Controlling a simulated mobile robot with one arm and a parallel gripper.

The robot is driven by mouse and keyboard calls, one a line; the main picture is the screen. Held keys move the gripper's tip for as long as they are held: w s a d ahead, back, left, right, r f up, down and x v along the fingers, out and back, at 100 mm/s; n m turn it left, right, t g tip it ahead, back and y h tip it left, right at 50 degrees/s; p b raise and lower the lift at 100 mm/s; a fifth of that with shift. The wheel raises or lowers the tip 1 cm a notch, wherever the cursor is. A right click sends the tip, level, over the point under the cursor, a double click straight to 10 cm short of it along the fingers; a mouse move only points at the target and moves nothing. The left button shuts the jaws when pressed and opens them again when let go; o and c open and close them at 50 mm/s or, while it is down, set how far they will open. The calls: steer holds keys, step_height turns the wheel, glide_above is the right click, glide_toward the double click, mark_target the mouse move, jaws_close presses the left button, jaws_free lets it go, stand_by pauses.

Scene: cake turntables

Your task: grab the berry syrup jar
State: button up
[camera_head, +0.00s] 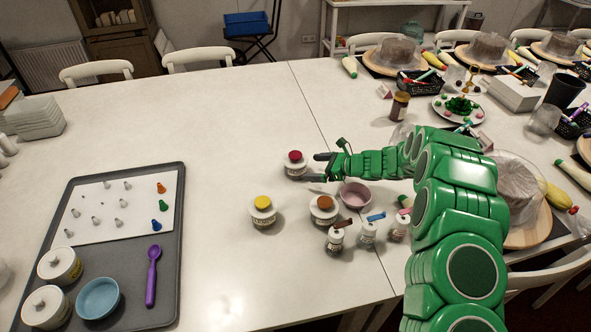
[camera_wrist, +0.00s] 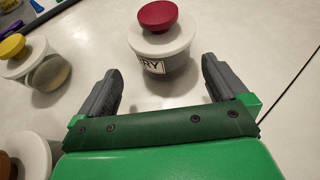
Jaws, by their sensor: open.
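In the wrist view the jar (camera_wrist: 162,45) shows part of a label reading "RY". My gripper (camera_head: 317,167) is at its right in the head view. In the wrist view my gripper (camera_wrist: 160,88) is open, its two grey fingers spread with the jar just beyond the gap between the tips. The fingers look apart from the jar.
A grey tray (camera_head: 172,200) lies at left. The table behind the red-knobbed jar is clear.

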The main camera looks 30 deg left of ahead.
mark_target(305, 168)
steer(key=shift+a+f, duration=0.25)
steer(key=shift+f, duration=0.25)
steer(key=shift+x, duration=1.05)
steer(key=shift+a+f, duration=0.1)
steer(key=shift+a, duration=0.75)
steer(key=shift+x, duration=1.9)
steer(key=shift+w+a, duration=0.1)
steer(key=shift+w, duration=0.05)
steer(key=c, duration=1)
steer(key=shift+o, duration=0.2)
steer(key=shift+r, duration=0.25)
